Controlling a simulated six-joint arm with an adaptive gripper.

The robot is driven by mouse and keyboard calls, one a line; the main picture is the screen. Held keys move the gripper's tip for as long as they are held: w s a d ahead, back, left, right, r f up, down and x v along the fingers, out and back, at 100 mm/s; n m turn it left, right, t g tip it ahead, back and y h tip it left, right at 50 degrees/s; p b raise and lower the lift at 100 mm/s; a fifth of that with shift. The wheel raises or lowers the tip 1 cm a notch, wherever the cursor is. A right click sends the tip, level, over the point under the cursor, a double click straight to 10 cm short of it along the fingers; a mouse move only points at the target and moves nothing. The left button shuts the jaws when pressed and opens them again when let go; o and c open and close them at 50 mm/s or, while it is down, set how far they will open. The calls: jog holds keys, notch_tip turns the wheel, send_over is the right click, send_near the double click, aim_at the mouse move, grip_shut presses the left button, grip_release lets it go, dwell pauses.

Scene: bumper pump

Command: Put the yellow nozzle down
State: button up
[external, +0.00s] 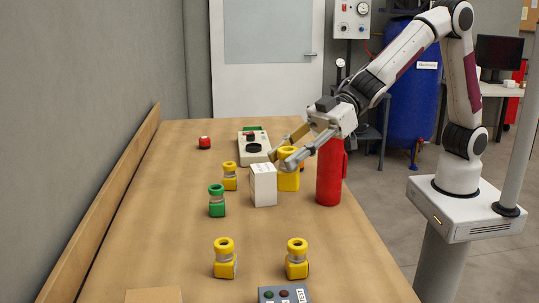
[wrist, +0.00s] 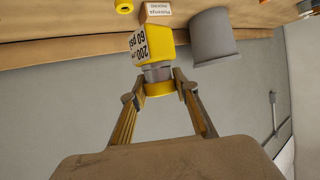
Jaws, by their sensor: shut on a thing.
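My gripper (external: 283,158) is shut on a yellow nozzle (external: 289,180), behind and right of a white box on the wooden table. In the wrist view my gripper (wrist: 160,92) has its fingertips on either side of the yellow ring of the nozzle (wrist: 155,50). That nozzle has a grey neck and a label reading 200 and 60 psi. Whether its base touches the table, I cannot tell. Other yellow nozzles stand upright at mid-left (external: 230,178), front left (external: 224,262) and front right (external: 297,262). A green-topped nozzle (external: 217,203) stands upright at mid-left.
The white box (external: 263,187) stands close to the held nozzle's left. A red cylinder (external: 329,175) stands close to its right. A pale device (external: 253,150) and a red button (external: 205,142) lie farther back. A grey button box (external: 284,295) is in front. The table (external: 150,235) is clear at left.

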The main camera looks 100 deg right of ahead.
jog(key=s+a+f+n+g+y, duration=0.1)
jog(key=s+a+f, duration=0.4)
jog(key=a, duration=0.4)
jog(key=s+a+f+n+y, duration=0.1)
jog(key=s+a+f, duration=0.3)
jog(key=a, duration=0.5)
jog(key=shift+s+f+n+g, duration=0.4)
jog(key=shift+f+n, duration=0.1)
jog(key=shift+a, duration=0.1)
notch_tip(320, 180, down, 6)
jog(key=shift+f, duration=0.2)
jog(key=shift+f, duration=1.8)
jog(key=shift+f, duration=0.15)
